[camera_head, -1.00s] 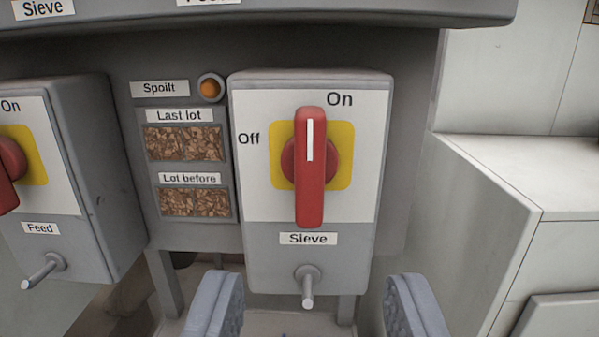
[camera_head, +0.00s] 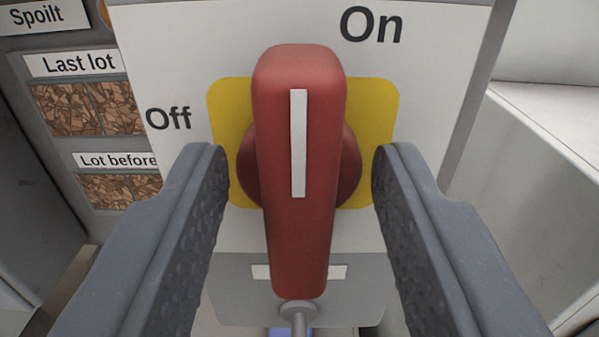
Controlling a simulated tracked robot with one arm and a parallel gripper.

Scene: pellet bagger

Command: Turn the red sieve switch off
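The red sieve switch (camera_head: 318,230) is a rotary handle on a yellow plate (camera_head: 232,98), mounted on the white face of a grey box. Its handle stands upright in the picture, with the white line vertical. "On" is printed above it to the right and "Off" to its left. My gripper (camera_head: 292,165) is open, with one grey finger on each side of the handle. A gap shows between each finger and the handle. The handle covers the middle of the label below it.
A grey metal stub (camera_head: 298,308) sticks out below the handle. Left of the box are the "Last lot" window (camera_head: 82,108) and the "Lot before" window (camera_head: 120,188). A pale block (camera_head: 550,180) stands to the right.

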